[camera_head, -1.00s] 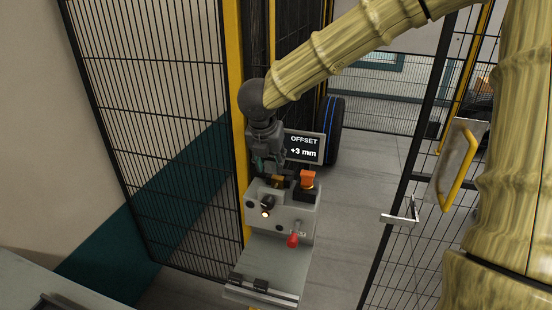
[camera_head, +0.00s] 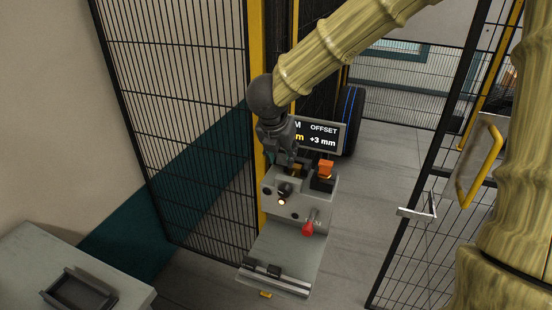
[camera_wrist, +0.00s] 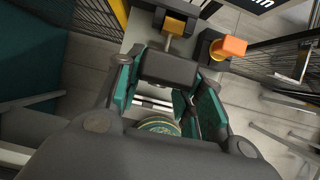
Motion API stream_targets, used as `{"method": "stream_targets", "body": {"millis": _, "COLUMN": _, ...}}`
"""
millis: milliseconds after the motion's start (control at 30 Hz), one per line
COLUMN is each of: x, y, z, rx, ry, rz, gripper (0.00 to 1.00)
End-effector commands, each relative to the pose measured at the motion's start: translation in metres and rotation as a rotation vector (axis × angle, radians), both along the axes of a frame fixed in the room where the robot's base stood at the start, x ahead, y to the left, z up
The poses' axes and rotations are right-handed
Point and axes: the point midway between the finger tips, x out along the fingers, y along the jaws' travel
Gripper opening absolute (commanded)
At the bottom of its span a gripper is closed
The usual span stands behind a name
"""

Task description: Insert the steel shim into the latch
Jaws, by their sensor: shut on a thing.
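My gripper (camera_head: 289,160) is at the back of the grey control box (camera_head: 312,208). In the wrist view its teal-padded fingers (camera_wrist: 167,75) close on a dark grey block (camera_wrist: 168,68). The brass piece also shows beside the gripper in the head view (camera_head: 296,168). I cannot make out a separate steel shim, and I cannot tell whether the held block is part of it. No part is clearly recognisable as the latch.
An orange-topped black switch (camera_head: 326,170) stands right of the gripper. A red-knobbed lever (camera_head: 308,228) is lower on the box. A display (camera_head: 322,135) rises behind. Mesh fence (camera_head: 185,120) is at left; a gate with a yellow handle (camera_head: 488,150) is at right. A tray (camera_head: 78,292) lies lower left.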

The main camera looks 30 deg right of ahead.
Motion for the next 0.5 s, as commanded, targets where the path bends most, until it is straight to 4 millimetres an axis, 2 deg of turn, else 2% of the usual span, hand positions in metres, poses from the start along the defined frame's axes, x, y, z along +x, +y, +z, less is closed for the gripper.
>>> {"method": "stream_targets", "body": {"millis": 33, "x": 0.012, "y": -0.014, "z": 0.006, "rx": -0.011, "ry": -0.006, "rz": -0.006, "gripper": 0.09}}
{"method": "stream_targets", "body": {"millis": 200, "x": 0.043, "y": -0.056, "z": 0.0, "rx": -0.051, "ry": -0.03, "rz": -0.01, "gripper": 0.09}}
{"method": "stream_targets", "body": {"millis": 300, "x": 0.054, "y": -0.074, "z": -0.003, "rx": -0.068, "ry": -0.039, "rz": -0.009, "gripper": 0.09}}
{"method": "stream_targets", "body": {"millis": 500, "x": 0.064, "y": -0.092, "z": -0.008, "rx": -0.087, "ry": -0.047, "rz": -0.008, "gripper": 0.09}}
